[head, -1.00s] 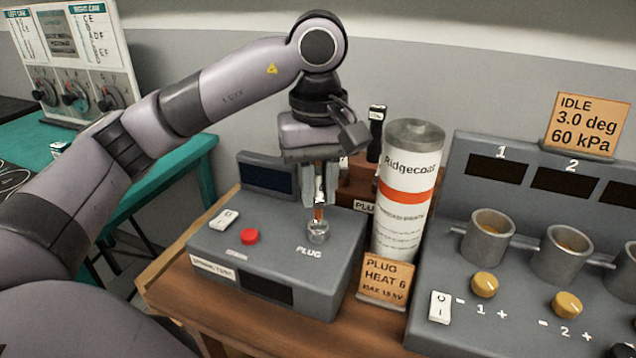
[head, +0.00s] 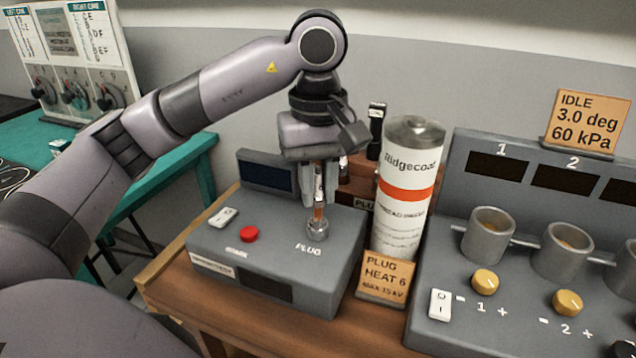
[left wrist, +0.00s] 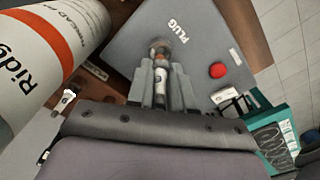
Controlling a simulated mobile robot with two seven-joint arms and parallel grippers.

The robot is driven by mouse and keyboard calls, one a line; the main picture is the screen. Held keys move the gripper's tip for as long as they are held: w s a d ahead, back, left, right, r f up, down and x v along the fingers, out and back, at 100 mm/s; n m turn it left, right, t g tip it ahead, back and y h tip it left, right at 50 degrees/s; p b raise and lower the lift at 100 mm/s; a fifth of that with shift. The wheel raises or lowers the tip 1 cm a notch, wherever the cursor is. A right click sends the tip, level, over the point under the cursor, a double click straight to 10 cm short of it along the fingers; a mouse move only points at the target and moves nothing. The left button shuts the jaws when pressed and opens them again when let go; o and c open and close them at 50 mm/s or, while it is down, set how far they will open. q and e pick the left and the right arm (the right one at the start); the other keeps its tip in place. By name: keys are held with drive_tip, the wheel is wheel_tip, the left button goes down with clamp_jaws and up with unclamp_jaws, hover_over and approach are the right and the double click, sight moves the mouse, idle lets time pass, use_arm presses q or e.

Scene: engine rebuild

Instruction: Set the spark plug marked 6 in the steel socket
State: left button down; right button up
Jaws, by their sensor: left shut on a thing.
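My left gripper (head: 319,196) points down over the grey tester box and is shut on a spark plug (head: 318,186) with a white body and an orange-brown band. The plug stands upright between the fingers. The steel socket (head: 318,231) is on the tester's top beside the word PLUG. The plug's lower end is at the socket's mouth; I cannot tell how far inside it is. In the left wrist view the plug (left wrist: 162,72) is between the fingers, with the socket (left wrist: 158,46) at its tip. The plug's number is not readable. My right gripper is not in view.
The tester (head: 210,248) has a red button (head: 249,234) and a white switch (head: 223,217). A Ridgecoat can (head: 404,215) stands close at right, behind a PLUG HEAT 6 card (head: 384,279). A brown plug rack (head: 356,181) is behind the gripper. A panel with metal cups (head: 488,236) is further right.

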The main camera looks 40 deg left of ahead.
sight(317, 167)
use_arm(q)
drive_tip(key=shift+f+b, duration=0.95)
drive_tip(key=shift+f, duration=0.15)
idle(1.5)
drive_tip(key=c, duration=0.9)
unclamp_jaws()
drive_tip(key=shift+r, duration=0.15)
wheel_tip(317, 167, up, 7)
drive_tip(key=p, duration=0.7)
drive_tip(key=shift+r, duration=0.2)
drive_tip(key=shift+s+f, duration=0.1)
